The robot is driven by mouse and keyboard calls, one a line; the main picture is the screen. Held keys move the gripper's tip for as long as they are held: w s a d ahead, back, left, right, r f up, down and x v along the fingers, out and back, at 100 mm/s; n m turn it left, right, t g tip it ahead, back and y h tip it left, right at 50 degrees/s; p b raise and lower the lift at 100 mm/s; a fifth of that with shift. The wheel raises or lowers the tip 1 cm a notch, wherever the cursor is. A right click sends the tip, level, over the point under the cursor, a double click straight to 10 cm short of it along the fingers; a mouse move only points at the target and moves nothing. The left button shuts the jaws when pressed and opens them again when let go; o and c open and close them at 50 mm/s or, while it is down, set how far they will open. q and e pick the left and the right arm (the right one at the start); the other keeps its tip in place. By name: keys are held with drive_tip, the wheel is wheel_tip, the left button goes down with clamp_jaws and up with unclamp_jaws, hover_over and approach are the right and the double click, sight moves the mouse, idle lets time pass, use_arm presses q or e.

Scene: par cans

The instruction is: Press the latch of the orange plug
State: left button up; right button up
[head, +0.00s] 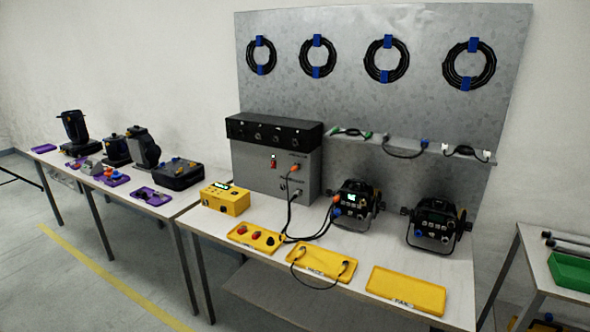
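An orange plug (294,168) sits on the front of the grey box (262,172), with a black cable hanging from it. A second orange spot (336,199), which looks like a plug, is at the left side of the left par can (352,212), where a black cable runs to it. The latch is too small to make out on either one. I cannot tell from this view which of the two is the task's plug. Neither of my grippers shows in the head view.
A second par can (436,226) stands to the right. Yellow trays (405,291) line the front of the table, the rightmost one empty. A yellow tester box (225,198) stands at the left. A shelf (400,148) holding short cables crosses the metal back panel.

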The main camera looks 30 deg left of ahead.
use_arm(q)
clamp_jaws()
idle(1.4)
